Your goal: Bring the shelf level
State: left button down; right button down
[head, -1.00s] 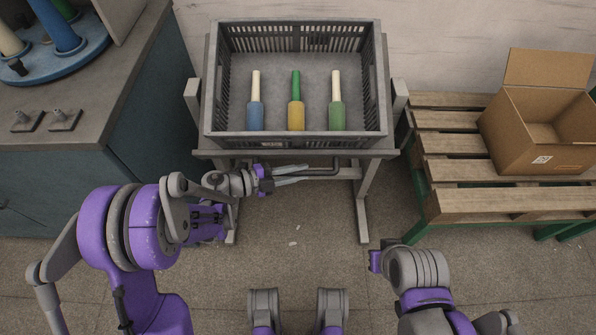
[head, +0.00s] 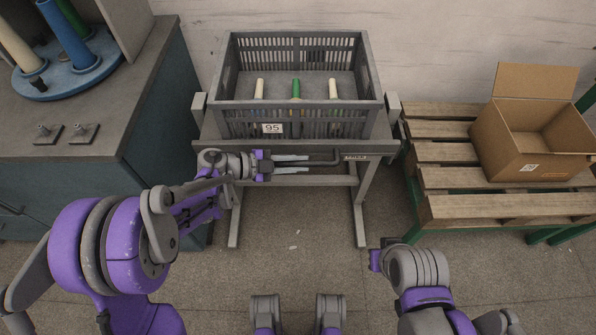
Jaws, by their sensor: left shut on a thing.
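The grey shelf (head: 320,146) sits on a metal stand and looks close to level, though I cannot judge its exact angle. A grey slatted crate (head: 330,120) with a "95" label stands on it. It holds three bottle-shaped pieces, now mostly hidden behind its front wall; only their necks, such as the green one (head: 296,88), show clearly. A dark bent handle (head: 330,162) runs along below the shelf's front edge. My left gripper (head: 300,163) is shut on this handle from the left. My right gripper (head: 376,260) is low right, away from the stand; its fingers are not clear.
A cabinet (head: 150,135) with a blue round tray (head: 98,72) of coloured tubes stands at left. A wooden pallet rack (head: 455,205) with an open cardboard box (head: 520,150) is at right.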

pick_arm(q)
jog(key=shift+w+r, duration=0.2)
jog(key=shift+r, duration=0.3)
jog(key=c, duration=0.8)
grip_release()
jog(key=shift+o, duration=0.2)
jog(key=p+v, duration=0.1)
jog(key=v, duration=0.9)
jog(key=shift+a, duration=0.4)
jog(key=shift+s, duration=0.15)
